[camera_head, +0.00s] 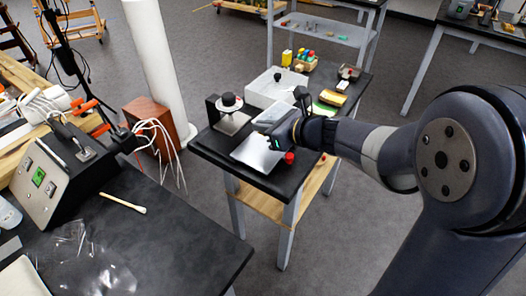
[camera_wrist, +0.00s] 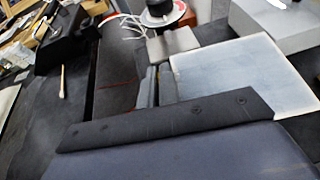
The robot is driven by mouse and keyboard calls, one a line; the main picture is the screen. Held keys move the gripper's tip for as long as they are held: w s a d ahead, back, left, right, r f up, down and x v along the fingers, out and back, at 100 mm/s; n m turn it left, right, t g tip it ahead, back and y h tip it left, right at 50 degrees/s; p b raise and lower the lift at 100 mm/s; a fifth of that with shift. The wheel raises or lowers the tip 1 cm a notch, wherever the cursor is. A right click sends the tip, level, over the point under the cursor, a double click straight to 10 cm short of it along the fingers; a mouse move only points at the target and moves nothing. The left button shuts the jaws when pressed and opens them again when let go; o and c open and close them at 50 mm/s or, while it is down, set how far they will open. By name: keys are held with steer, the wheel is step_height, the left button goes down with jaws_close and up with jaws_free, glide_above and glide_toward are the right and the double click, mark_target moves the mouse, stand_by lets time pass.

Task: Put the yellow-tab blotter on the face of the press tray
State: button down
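My gripper (camera_head: 287,130) is over the black work table, low above a pale silvery sheet or plate (camera_head: 257,152) near the table's front edge. In the wrist view the two grey fingertips (camera_wrist: 156,86) are close together, beside the left edge of a flat pale-blue panel with a cream border (camera_wrist: 248,72). I cannot tell whether they touch it or hold its edge. This panel may be the blotter or the press tray's face; I cannot tell which. I see no clear yellow tab. My gripper's dark housing hides part of the wrist view.
A round-topped device (camera_head: 230,103) stands left of my gripper. A white box (camera_head: 277,84) stands behind. A green sheet (camera_head: 322,109), a yellow block (camera_head: 332,97) and a red knob (camera_head: 290,158) are on the table. A console (camera_head: 65,170) stands on the nearer bench.

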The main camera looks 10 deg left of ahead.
steer(key=s+a+r+n, duration=0.1)
steer(key=s+a, duration=0.1)
steer(key=a, duration=0.1)
steer(key=g+b, duration=0.1)
steer(key=b, duration=0.1)
glide_above(251, 160)
steer(key=shift+y, duration=0.3)
step_height(251, 160, down, 5)
steer(key=shift+f, duration=0.1)
steer(key=shift+f+b, duration=0.45)
steer(key=shift+f, duration=1.6)
steer(key=shift+f, duration=0.2)
steer(key=c, duration=1.6)
jaws_free()
steer(key=shift+c, duration=0.2)
steer(key=shift+r, duration=0.15)
steer(key=shift+r, duration=0.2)
steer(key=p+v, duration=0.1)
steer(key=v, duration=1.1)
steer(key=shift+f, duration=0.15)
